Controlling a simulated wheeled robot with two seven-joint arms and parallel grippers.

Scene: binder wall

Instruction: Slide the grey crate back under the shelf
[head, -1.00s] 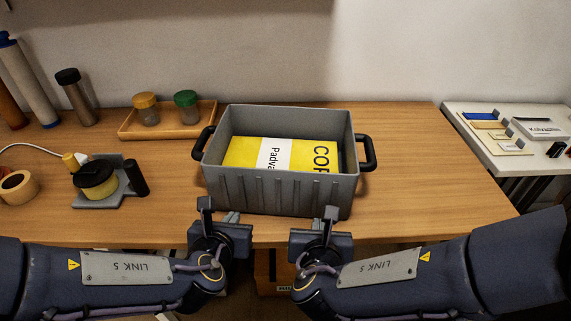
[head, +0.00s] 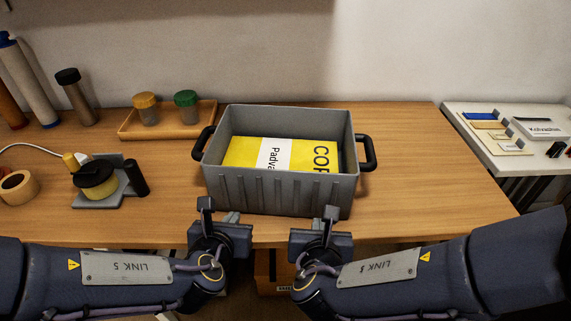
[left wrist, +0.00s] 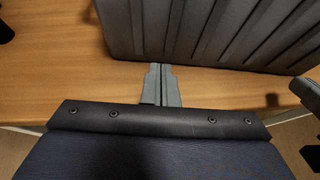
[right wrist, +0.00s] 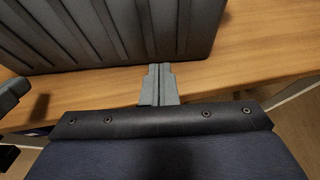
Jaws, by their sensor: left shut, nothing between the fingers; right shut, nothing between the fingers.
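The grey crate (head: 280,192) stands upright on the wooden table, with a black handle on each side. A yellow and white box (head: 255,153) lies inside it. My left gripper (head: 230,218) is shut and empty at the table's front edge, close to the crate's front wall near its left part. My right gripper (head: 326,218) is shut and empty near the front wall's right part. The ribbed front wall also shows in the left wrist view (left wrist: 215,35) and the right wrist view (right wrist: 110,35), just beyond the shut fingertips. Whether they touch it is hard to tell.
Bare tabletop (head: 420,180) lies right of the crate. A white side table (head: 490,150) stands further right.

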